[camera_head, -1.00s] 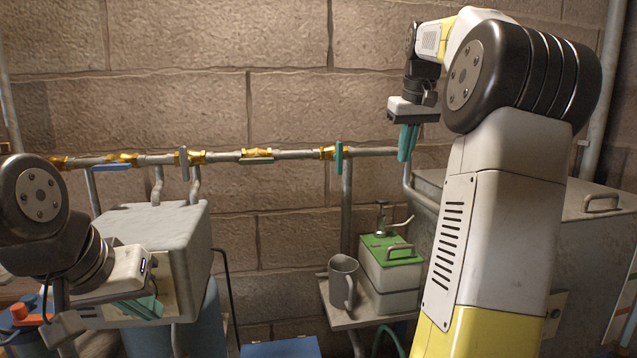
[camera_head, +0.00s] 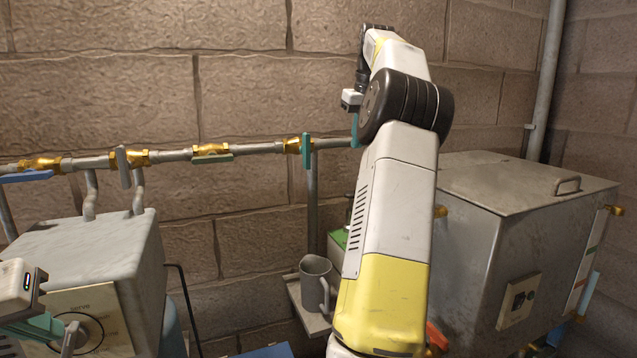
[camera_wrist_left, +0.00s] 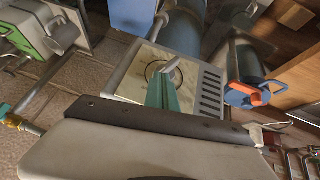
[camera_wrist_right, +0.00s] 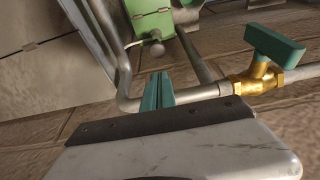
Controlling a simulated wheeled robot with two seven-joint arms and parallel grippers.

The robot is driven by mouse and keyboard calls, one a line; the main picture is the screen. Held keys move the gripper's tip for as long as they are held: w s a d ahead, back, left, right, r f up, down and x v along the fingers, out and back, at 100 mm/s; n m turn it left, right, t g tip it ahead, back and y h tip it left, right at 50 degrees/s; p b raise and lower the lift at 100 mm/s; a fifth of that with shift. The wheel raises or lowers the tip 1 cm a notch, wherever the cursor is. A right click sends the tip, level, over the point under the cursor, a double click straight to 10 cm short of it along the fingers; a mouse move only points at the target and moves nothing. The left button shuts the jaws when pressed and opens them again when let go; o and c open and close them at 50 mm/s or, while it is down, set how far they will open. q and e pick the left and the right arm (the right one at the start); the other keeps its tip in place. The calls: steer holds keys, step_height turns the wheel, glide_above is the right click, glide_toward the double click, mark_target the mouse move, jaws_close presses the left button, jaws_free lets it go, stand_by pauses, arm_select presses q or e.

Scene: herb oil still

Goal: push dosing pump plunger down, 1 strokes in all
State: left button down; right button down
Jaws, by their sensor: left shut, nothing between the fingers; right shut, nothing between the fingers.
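The dosing pump is a pale box with a green top (camera_head: 338,238) on a small shelf. In the head view my right arm hides most of it. In the right wrist view the green top (camera_wrist_right: 150,22) and the round grey plunger knob (camera_wrist_right: 156,49) show beyond the fingertips, apart from them. My right gripper (camera_head: 355,130) is shut and empty, high near the wall pipe, partly hidden by its arm; its teal fingers also show in the right wrist view (camera_wrist_right: 157,88). My left gripper (camera_head: 42,328) is shut and empty in front of the dial box. The pump also shows in the left wrist view (camera_wrist_left: 32,35).
A grey mug (camera_head: 315,283) stands on the shelf (camera_head: 301,305) beside the pump. A pipe (camera_head: 265,148) with brass valves runs along the wall. A metal tank (camera_head: 465,225) stands right, a dial box (camera_head: 90,250) left. In the left wrist view the dial (camera_wrist_left: 158,70) lies near the fingers.

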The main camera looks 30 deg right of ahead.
mark_target(352, 193)
steer(key=x, duration=0.8)
steer(key=s+x, duration=0.1)
steer(key=x, duration=0.3)
steer(key=shift+w+f, duration=0.15)
steer(key=shift+f, duration=0.75)
steer(key=shift+f, duration=1.95)
steer(key=v, duration=0.8)
steer(key=shift+r, duration=0.1)
